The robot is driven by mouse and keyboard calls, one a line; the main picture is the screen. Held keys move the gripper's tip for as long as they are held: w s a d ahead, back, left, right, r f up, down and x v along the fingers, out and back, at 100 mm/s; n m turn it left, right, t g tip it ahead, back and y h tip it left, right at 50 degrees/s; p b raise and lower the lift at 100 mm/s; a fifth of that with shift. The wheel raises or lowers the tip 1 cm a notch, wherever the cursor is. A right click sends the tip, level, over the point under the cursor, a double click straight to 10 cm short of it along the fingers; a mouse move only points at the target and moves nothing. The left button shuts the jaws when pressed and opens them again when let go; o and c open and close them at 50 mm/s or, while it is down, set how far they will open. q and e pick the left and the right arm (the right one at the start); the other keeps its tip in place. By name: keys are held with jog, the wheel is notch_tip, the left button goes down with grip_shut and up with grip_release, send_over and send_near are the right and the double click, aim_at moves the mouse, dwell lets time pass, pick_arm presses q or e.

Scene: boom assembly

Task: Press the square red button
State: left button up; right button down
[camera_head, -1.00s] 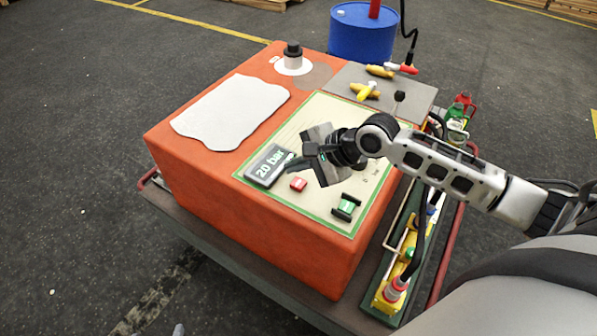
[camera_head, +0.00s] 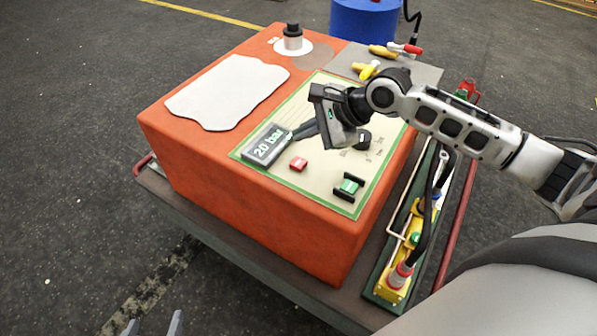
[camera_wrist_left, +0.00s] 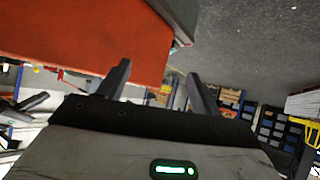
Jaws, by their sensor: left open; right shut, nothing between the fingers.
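The square red button (camera_head: 298,164) sits on the cream, green-bordered panel (camera_head: 318,182) on top of the orange box. It is in clear view, just below the grey "20 bar" display (camera_head: 266,145). My right gripper (camera_head: 294,135) is shut and empty. It hangs over the panel, with its fingers pointing left toward the display's edge, above the red button in the picture and apart from it. My left gripper (camera_head: 153,324) is open and empty at the bottom left, in front of the box. Its spread fingers also show in the left wrist view (camera_wrist_left: 160,85), with the orange box beyond.
A green button (camera_head: 349,186) between black guards lies right of the red one. A white sheet (camera_head: 228,92) and a black-topped knob (camera_head: 293,38) are on the box. Yellow connectors (camera_head: 368,71) lie behind the panel. A blue barrel (camera_head: 365,18) stands behind.

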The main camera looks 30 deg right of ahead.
aim_at(304, 163)
notch_tip(304, 163, down, 3)
jog(key=b, duration=0.3)
jog(key=shift+f, duration=0.15)
pick_arm(q)
jog(key=shift+w+d+f+n, duration=0.25)
jog(key=shift+d+f+n, duration=0.15)
jog(key=shift+f, duration=0.35)
pick_arm(e)
jog(key=shift+f, duration=0.95)
jog(key=shift+f+p, duration=0.3)
jog(key=shift+p, duration=0.3)
pick_arm(q)
jog(key=shift+r, duration=0.5)
pick_arm(e)
jog(key=shift+f, duration=0.15)
